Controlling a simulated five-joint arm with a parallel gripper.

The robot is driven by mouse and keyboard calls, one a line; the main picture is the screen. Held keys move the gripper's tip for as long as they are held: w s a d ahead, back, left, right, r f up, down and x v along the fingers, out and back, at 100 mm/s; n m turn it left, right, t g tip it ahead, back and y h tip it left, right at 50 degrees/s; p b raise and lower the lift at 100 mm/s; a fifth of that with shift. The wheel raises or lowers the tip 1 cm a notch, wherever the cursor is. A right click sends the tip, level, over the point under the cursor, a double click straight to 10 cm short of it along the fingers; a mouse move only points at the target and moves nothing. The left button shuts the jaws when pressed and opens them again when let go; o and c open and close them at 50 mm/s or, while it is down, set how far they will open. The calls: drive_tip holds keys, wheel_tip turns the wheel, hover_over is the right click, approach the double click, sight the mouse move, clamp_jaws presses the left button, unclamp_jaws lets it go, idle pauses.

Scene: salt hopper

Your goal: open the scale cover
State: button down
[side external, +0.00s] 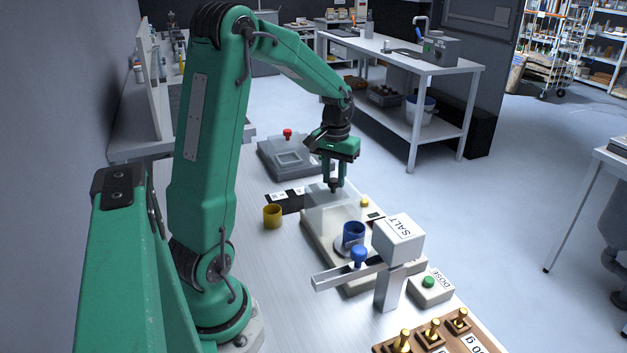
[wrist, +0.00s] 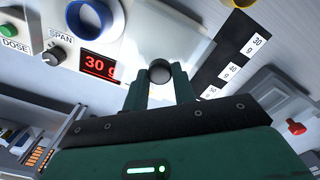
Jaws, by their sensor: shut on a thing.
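The scale (side external: 312,242) is a pale box with a grey pan and a blue cup (side external: 353,234) on it. Its clear cover (side external: 325,204) shows at the scale's far end, behind the cup; its exact tilt is hard to tell. My gripper (side external: 335,186) is above the cover, pointing down, its fingers shut on the dark round cover knob (wrist: 160,71). In the wrist view the clear cover (wrist: 165,32) spreads beyond the knob, and the scale's red display (wrist: 99,65) reads 30 g.
The salt hopper (side external: 398,240) and its blue-knobbed bar stand in front of the cup. The dose button box (side external: 430,289) is at right. A yellow cup (side external: 272,217) stands left of the scale. A grey box with a red knob (side external: 287,133) lies behind. Brass weights (side external: 433,328) stand in front.

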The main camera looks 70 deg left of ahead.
drive_tip(key=c, duration=1.1)
unclamp_jaws()
drive_tip(key=shift+c, duration=0.2)
drive_tip(key=shift+r, duration=0.15)
drive_tip(key=shift+r, duration=3.8)
